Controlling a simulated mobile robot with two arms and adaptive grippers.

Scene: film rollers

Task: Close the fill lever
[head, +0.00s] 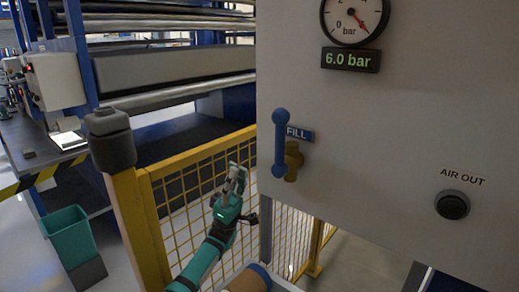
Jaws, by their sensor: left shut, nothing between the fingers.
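The fill lever (279,143) is a blue handle with rounded ends, standing upright on the left part of the grey panel (400,130). It sits beside a brass valve body (293,160) and partly covers the blue FILL label (300,133). My left gripper (236,172) is shut and empty. In the picture it is left of and below the lever, in front of the yellow mesh fence, and apart from the lever. My right gripper is not in view.
A gauge (351,18) and a 6.0 bar display (351,60) are above the lever. A yellow fence (145,225) and a green bin (72,240) stand at left. Rollers (180,93) lie behind.

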